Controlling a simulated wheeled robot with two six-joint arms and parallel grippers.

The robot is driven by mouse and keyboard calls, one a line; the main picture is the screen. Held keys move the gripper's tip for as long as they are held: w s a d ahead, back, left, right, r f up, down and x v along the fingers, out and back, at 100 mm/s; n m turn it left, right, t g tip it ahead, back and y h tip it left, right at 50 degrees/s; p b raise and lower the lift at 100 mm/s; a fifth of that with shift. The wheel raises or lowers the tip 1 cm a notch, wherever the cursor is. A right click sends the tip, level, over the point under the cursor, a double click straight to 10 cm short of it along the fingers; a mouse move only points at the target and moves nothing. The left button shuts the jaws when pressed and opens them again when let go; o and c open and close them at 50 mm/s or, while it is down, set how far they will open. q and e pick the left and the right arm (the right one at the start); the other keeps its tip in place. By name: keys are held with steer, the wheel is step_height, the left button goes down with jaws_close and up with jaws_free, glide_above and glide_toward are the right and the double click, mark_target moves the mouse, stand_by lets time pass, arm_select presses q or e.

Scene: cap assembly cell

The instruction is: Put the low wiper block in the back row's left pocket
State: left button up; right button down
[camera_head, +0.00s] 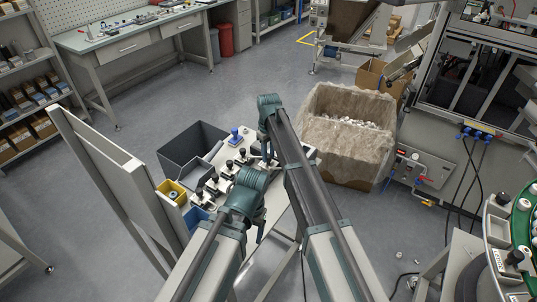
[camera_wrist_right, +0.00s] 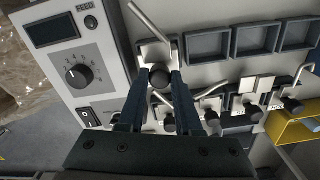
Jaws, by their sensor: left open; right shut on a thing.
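My right gripper (camera_wrist_right: 160,84) is shut on a wiper block (camera_wrist_right: 155,50) with a round black knob, a pale body and a thin metal rod. The fingers close around the knob; I cannot tell the block's height, or whether its base touches the surface. Several similar blocks with black knobs (camera_wrist_right: 252,111) stand in a row beside it. Dark square pockets (camera_wrist_right: 207,45) lie in a row to its right, and those in view look empty. In the head view my right gripper (camera_head: 266,153) is over the table's far end. My left gripper (camera_head: 259,234) is open, lower and nearer.
A control box (camera_wrist_right: 72,58) with a dial stands left of the held block. A yellow bin (camera_head: 172,192), a blue bin (camera_head: 196,217) and a grey bin (camera_head: 188,145) sit by the table's left side. A large cardboard box (camera_head: 345,160) stands to the right.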

arm_select(q)
steer(key=shift+f+b, duration=1.35)
steer(key=shift+f, duration=0.1)
arm_select(e)
steer(key=shift+f, duration=1.5)
steer(key=c, duration=0.5)
jaws_free()
arm_select(q)
steer(key=shift+r, duration=0.1)
arm_select(e)
steer(key=shift+r, duration=0.15)
arm_select(q)
step_height(320, 180, up, 14)
steer(key=p, duration=1.4)
arm_select(e)
step_height(320, 180, up, 14)
steer(key=shift+f, duration=0.15)
arm_select(q)
steer(key=shift+f, duration=0.2)
arm_select(e)
steer(key=shift+s, duration=0.1)
